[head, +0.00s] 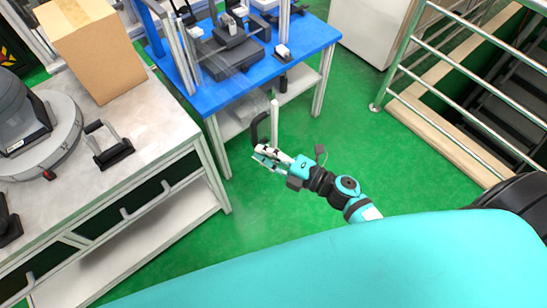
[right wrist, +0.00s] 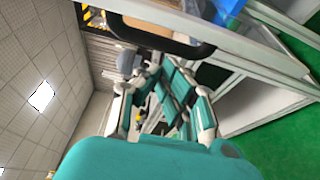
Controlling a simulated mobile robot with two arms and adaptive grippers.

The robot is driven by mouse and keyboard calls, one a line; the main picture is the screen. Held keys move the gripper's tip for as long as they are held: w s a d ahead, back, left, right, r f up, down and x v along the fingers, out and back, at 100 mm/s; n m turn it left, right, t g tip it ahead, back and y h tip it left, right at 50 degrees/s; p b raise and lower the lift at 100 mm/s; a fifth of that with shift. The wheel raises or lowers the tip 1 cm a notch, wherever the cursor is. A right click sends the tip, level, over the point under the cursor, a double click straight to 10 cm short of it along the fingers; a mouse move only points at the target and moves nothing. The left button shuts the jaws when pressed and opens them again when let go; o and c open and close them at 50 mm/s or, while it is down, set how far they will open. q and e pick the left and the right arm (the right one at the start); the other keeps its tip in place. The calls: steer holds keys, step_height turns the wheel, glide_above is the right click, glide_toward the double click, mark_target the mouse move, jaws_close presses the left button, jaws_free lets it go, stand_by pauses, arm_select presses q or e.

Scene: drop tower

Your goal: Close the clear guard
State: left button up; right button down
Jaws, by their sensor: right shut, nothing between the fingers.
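The clear guard (head: 275,115) stands swung out from the drop tower (head: 228,48) on the blue table, past its front edge. Its panel is hard to see; a pale upright edge and a black handle (head: 256,130) show. My right gripper (head: 260,152) is shut and empty, close to the lower end of the handle in the head view. Whether it touches the handle I cannot tell. In the right wrist view the black handle (right wrist: 165,46) crosses the top, beyond my fingers (right wrist: 155,80). My left gripper is not in view.
The blue table (head: 290,65) carries the tower and small parts. A grey workbench (head: 160,112) at left holds a cardboard box (head: 95,50), a round machine and a black-handled item. Metal railings (head: 460,85) stand at right. Green floor (head: 330,130) is clear between.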

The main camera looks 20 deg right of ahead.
steer(key=shift+w+d, duration=0.2)
steer(key=shift+d, duration=0.4)
steer(key=shift+w+d, duration=0.15)
steer(key=shift+d, duration=0.45)
